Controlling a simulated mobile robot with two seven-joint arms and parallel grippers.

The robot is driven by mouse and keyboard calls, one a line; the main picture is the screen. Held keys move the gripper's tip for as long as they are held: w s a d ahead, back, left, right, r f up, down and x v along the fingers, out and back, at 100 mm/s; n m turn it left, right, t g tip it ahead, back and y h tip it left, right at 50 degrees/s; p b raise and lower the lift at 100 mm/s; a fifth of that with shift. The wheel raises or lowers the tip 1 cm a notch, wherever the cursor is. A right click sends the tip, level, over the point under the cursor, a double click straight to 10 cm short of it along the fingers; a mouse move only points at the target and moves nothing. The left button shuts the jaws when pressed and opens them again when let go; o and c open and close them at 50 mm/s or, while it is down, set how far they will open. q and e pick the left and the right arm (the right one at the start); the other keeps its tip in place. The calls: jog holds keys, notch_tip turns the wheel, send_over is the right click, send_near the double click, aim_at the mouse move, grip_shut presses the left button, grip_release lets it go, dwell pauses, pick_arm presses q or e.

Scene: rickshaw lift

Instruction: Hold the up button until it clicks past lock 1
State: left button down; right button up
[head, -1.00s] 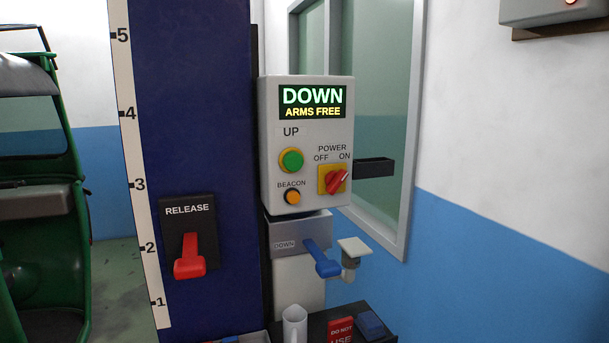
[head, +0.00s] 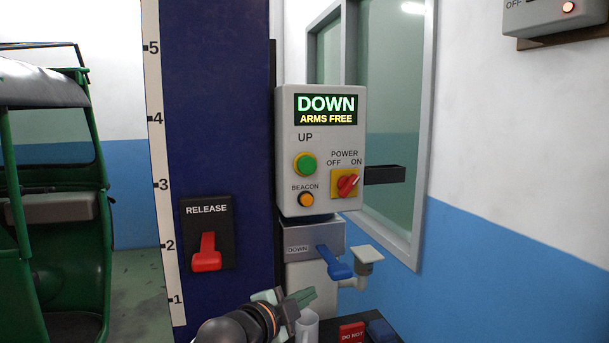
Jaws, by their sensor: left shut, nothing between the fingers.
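The green UP button (head: 305,165) sits in a yellow ring on the grey control box (head: 320,205). The display (head: 326,109) reads DOWN, ARMS FREE. The red power switch (head: 347,183) is turned toward ON. My left gripper (head: 306,295) is at the bottom of the head view, below the box and well apart from the button. The height scale (head: 160,185) is marked 1 to 5 on the blue post (head: 220,110). My right gripper is not in view.
A red RELEASE lever (head: 207,255) is on the post. The orange beacon button (head: 306,199) is under the UP button. A blue DOWN lever (head: 335,264) juts out below the box. A green rickshaw (head: 60,210) is at left.

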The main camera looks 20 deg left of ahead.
pick_arm(q)
jog(key=s+a+r+m+t, duration=0.1)
jog(key=r+m, duration=0.1)
jog(key=r, duration=0.9)
jog(key=s+a+r+m+t+b, duration=0.1)
jog(key=a+r+m+t, duration=0.1)
jog(key=r, duration=0.8)
jog(key=shift+s+r+m+y, duration=0.2)
jog(key=shift+r+m+y, duration=0.2)
jog(key=shift+m, duration=0.2)
jog(key=shift+a, duration=0.1)
jog(key=p, duration=0.2)
send_near(314, 165)
jog(key=w+d, duration=0.2)
jog(key=d, duration=0.1)
jog(key=w, duration=0.1)
jog(key=w+a, duration=0.1)
jog(key=shift+w+a, duration=0.3)
jog(key=shift+w, duration=0.1)
jog(key=shift+w+a, duration=0.25)
jog(key=shift+w, duration=0.1)
jog(key=shift+p, duration=0.35)
